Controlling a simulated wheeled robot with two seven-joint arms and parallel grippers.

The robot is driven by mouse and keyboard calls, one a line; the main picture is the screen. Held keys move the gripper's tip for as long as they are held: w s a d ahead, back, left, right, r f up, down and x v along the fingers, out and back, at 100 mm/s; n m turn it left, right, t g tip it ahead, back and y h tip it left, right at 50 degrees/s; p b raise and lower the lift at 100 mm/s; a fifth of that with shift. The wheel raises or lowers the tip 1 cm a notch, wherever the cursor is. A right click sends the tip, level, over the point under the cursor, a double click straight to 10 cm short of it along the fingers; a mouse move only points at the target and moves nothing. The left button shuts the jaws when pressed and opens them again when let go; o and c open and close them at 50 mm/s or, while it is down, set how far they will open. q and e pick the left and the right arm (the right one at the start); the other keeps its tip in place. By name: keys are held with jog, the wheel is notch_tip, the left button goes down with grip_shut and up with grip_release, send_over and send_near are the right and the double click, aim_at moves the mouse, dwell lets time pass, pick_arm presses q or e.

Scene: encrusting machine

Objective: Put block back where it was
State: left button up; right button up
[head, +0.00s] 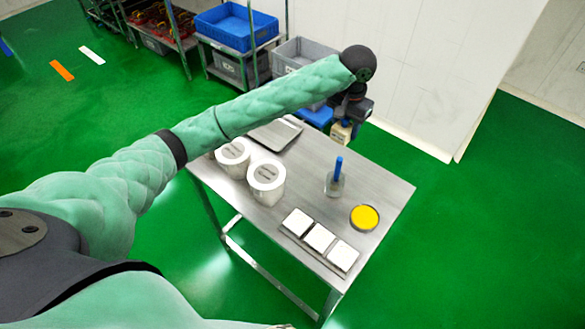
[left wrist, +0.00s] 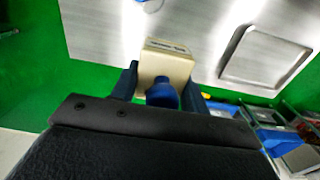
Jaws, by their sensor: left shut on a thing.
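My left gripper (left wrist: 163,88) is shut on a cream block (left wrist: 166,62) with dark lettering on one face, and a rounded blue part (left wrist: 162,94) shows between the fingers. In the head view the block (head: 341,132) hangs below the left gripper (head: 346,118), by the far edge of the steel table (head: 385,190). In the left wrist view the block shows against the table and the green floor; I cannot tell its height over the table. My right gripper is not in view.
On the table stand white canisters (head: 267,181), a clear jar with a blue handle (head: 335,184), a yellow-topped round dish (head: 364,217), a row of white squares (head: 319,238) and a grey tray (head: 275,133). Shelves with a blue crate (head: 236,27) stand behind. The table's middle has bare room.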

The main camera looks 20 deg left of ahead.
pick_arm(q)
jog(key=shift+s+f, duration=0.25)
jog(key=shift+s, duration=0.05)
notch_tip(320, 180, down, 4)
jog(key=shift+w+f+b, duration=0.15)
jog(key=shift+f+b, duration=0.1)
jog(key=shift+b, duration=0.95)
jog(key=shift+a, duration=0.1)
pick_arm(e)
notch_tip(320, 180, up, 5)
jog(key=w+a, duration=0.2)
pick_arm(q)
jog(key=shift+a+f, duration=0.2)
jog(key=shift+a, duration=0.1)
jog(key=p, duration=0.5)
send_over(304, 159)
notch_tip(304, 159, down, 7)
jog(key=shift+r, duration=0.15)
notch_tip(304, 159, down, 3)
jog(key=shift+f+p, duration=0.1)
jog(key=shift+p, duration=0.7)
jog(key=shift+f, duration=0.45)
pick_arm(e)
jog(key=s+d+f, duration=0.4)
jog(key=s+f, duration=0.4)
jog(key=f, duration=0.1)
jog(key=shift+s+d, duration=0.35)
pick_arm(q)
jog(key=shift+f, duration=0.1)
